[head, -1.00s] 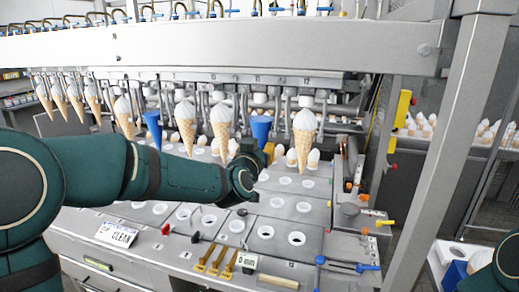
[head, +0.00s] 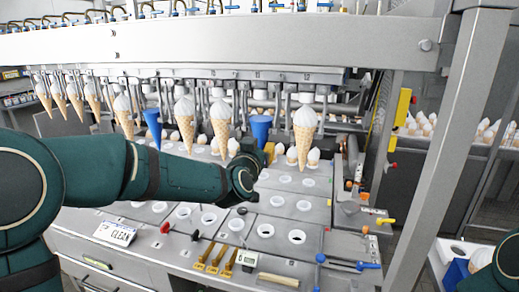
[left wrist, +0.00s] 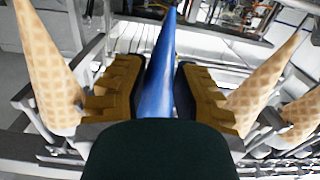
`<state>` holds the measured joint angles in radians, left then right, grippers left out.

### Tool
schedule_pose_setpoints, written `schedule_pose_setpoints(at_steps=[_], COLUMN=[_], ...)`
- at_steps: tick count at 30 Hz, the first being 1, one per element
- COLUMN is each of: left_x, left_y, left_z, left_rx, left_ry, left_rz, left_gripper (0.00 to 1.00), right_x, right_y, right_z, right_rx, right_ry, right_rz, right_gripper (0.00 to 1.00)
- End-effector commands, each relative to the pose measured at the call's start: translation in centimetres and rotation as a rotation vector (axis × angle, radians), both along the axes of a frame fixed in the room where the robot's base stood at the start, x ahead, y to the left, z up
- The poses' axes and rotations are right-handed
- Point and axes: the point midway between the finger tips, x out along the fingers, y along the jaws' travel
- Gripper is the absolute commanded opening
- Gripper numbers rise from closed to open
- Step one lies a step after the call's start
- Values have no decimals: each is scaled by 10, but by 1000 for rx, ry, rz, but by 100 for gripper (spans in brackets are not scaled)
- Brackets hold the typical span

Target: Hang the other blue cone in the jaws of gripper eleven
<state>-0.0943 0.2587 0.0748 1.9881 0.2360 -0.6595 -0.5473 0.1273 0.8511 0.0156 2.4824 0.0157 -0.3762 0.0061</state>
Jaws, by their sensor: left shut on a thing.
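A blue cone (head: 261,127) is upright, point down, below the number 11 label (head: 257,77), in the row of hanging cones. My left gripper (head: 267,153) is at its lower part. In the left wrist view the blue cone (left wrist: 161,75) is between the two tan finger pads of my left gripper (left wrist: 157,95), which is shut on it. Whether the jaws of gripper eleven (head: 258,98) touch the cone's rim is too small to tell. Another blue cone (head: 153,127) hangs farther left in the row. My right gripper is out of view.
Wafer cones with white tops hang on both sides, one close at the right (head: 304,130). Below is a metal plate (head: 318,212) with round holes. A metal post (head: 440,150) stands at the right. Brushes and small tools lie along the front edge.

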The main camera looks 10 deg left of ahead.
Motion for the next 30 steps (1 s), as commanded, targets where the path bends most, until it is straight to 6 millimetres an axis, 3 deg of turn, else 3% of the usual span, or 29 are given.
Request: schedule_pose_setpoints(at_steps=[11,12,14,21,22,23,30], left_x=[0,0,0,0,0,0,0], left_y=[0,0,0,0,0,0,0], left_z=[-1,-1,-1,-1,-1,-1,-1], left_rx=[0,0,0,0,0,0,0], left_ry=[-1,-1,-1,0,0,0,0], left_rz=[0,0,0,0,0,0,0], left_gripper=[3,34,56,57,74,81,81], right_x=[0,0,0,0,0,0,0], right_y=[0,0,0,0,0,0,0], right_z=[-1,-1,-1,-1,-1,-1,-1], right_rx=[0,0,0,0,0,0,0], right_ry=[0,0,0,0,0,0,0], right_rz=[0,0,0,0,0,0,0], right_gripper=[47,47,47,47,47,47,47])
